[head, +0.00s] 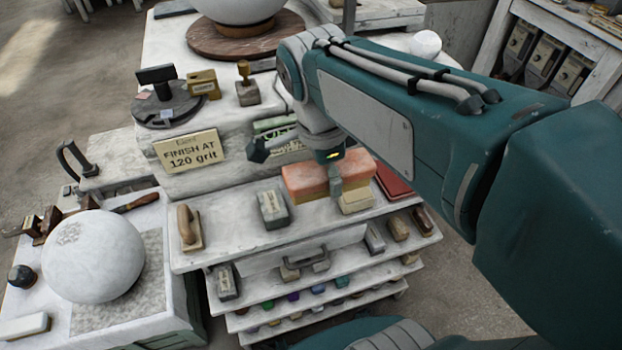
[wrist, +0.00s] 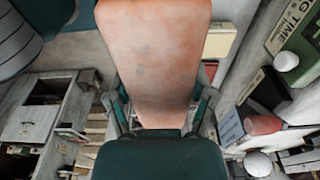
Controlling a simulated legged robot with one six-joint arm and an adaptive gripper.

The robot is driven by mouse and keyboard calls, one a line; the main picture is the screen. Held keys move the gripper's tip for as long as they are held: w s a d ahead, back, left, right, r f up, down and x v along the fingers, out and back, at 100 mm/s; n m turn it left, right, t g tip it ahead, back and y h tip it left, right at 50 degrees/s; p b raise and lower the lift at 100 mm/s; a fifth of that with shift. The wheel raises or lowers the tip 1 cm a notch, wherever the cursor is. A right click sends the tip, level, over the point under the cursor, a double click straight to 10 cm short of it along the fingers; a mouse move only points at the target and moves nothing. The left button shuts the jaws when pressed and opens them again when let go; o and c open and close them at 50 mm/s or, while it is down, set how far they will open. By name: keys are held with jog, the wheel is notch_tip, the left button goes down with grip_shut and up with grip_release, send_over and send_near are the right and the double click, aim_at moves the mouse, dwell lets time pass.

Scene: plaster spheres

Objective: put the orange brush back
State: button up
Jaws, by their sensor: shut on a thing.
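The orange brush (head: 306,180) shows in the head view as a long orange block at the top shelf of the stepped rack. It also fills the upper middle of the wrist view (wrist: 155,55). My gripper (head: 335,182) comes down over it and is shut on it, a finger on each side in the wrist view. The near finger hides a strip of its side. I cannot tell whether its underside touches the shelf or hangs just above it. Its bristles are not clearly seen.
The top shelf (head: 235,238) also holds a wooden-handled float (head: 188,226), a grey block (head: 272,209), a pale block (head: 357,199) close by the brush and a red block (head: 392,184). A sign (head: 188,150) stands behind. A white sphere (head: 92,256) sits at left.

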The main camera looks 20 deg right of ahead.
jog(key=shift+w+d+f, duration=0.1)
jog(key=shift+w+f, duration=1.5)
jog(key=shift+f, duration=0.25)
jog(key=shift+w+f, duration=1.6)
jog(key=shift+f, duration=0.2)
jog(key=shift+w+d+f, duration=0.1)
jog(key=shift+w+f, duration=1.5)
jog(key=shift+f, duration=0.25)
jog(key=shift+f, duration=0.6)
jog(key=o, duration=1.2)
